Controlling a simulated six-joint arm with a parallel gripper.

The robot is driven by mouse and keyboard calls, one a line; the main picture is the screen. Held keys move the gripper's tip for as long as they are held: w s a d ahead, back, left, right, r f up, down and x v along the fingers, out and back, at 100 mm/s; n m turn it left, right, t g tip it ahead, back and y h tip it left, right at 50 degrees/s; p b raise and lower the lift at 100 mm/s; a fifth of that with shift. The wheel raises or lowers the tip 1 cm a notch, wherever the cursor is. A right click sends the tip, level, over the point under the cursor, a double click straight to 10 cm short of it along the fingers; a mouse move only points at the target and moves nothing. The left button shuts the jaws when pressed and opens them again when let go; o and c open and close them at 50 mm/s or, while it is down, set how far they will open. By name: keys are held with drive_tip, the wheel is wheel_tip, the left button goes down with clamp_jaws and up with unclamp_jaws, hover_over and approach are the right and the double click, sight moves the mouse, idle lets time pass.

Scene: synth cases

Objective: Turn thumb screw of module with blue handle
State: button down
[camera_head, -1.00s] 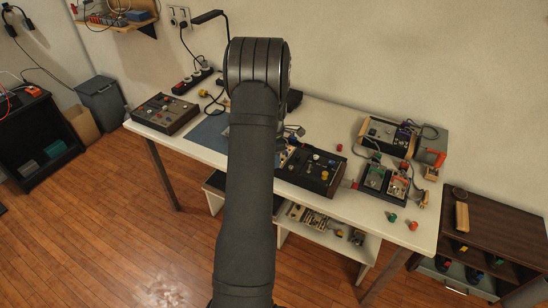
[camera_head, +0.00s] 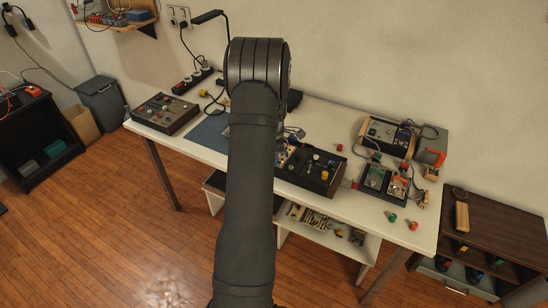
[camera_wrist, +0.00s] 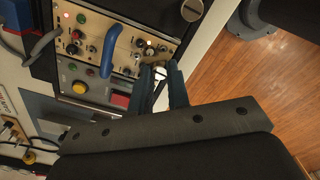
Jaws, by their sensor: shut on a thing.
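In the wrist view, the module with the blue handle has a beige front panel (camera_wrist: 118,32) with knobs and small lights. Its blue handle (camera_wrist: 107,56) stands out from the panel, left of my gripper. My gripper (camera_wrist: 160,76) is at the panel's lower right edge, its two dark blue-grey fingers closed around a small pale metal thumb screw (camera_wrist: 159,73). The fingers hide part of the screw. Another large slotted screw (camera_wrist: 192,10) shows at the top right of the panel. In the head view my arm covers the gripper and most of this module.
A lower panel with a red button (camera_wrist: 120,100) lies beside the gripper's left finger. In the head view, a dark control box (camera_head: 310,170) stands right of my arm on the white table (camera_head: 345,212).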

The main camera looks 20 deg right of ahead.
drive_tip(key=m, duration=1)
drive_tip(key=shift+m, duration=0.4)
drive_tip(key=m, duration=0.3)
drive_tip(key=shift+m, duration=0.3)
drive_tip(key=m, duration=1.4)
drive_tip(key=c, duration=1.3)
unclamp_jaws()
drive_tip(key=shift+c, duration=0.2)
